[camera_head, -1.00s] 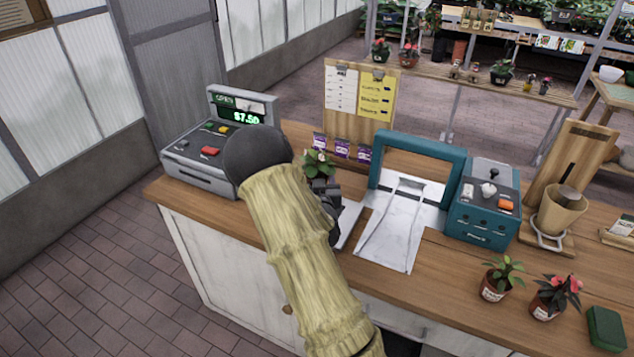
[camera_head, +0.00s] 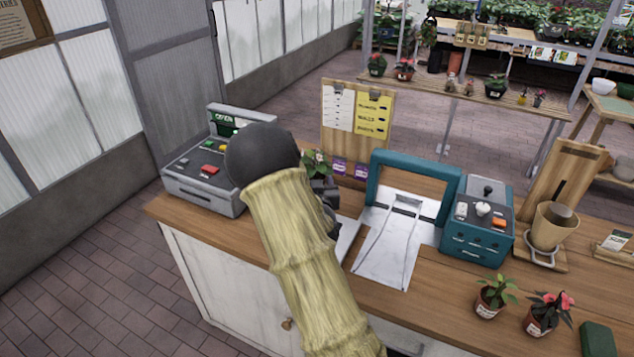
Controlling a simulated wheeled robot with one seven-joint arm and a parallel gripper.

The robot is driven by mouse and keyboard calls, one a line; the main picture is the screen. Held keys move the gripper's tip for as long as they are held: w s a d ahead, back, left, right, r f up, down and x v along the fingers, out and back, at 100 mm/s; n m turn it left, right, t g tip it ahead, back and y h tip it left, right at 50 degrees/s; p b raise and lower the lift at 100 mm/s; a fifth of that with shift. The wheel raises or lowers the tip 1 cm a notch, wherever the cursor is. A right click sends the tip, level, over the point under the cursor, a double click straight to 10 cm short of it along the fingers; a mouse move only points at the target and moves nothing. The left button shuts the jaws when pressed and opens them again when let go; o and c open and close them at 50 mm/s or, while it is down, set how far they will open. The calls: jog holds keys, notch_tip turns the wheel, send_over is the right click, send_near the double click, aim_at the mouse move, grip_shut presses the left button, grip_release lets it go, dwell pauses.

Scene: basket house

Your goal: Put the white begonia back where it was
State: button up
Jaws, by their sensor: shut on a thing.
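A small leafy plant with pale blooms (camera_head: 317,163), which looks like the white begonia, shows just past my wrist at the back of the counter's left half. Its pot is hidden behind my gripper. My gripper (camera_head: 326,192) is mostly hidden by my own arm, with only dark parts showing, and is shut on the plant. I cannot tell how high the plant is above the counter (camera_head: 420,322).
The till (camera_head: 205,172) stands left, a notice board (camera_head: 357,115) and purple packets (camera_head: 361,171) behind. A metal tray with a teal frame (camera_head: 390,262) and teal machine (camera_head: 478,230) are right. Two potted plants (camera_head: 489,306) (camera_head: 543,322) stand front right. A plant shelf (camera_head: 455,100) is beyond.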

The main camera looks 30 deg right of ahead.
jog(key=s+a+f+n+y+p, duration=0.2)
jog(key=a+f+p, duration=0.3)
jog(key=a, duration=0.4)
jog(key=s+a+f+n+t+y+p, duration=0.1)
jog(key=s+a+f+n+y+p, duration=0.1)
jog(key=a+f+y+p, duration=0.2)
jog(key=a+f+p, duration=0.2)
jog(key=a+p, duration=0.2)
jog(key=a, duration=0.1)
jog(key=shift+y, duration=0.3)
jog(key=shift+w, duration=0.15)
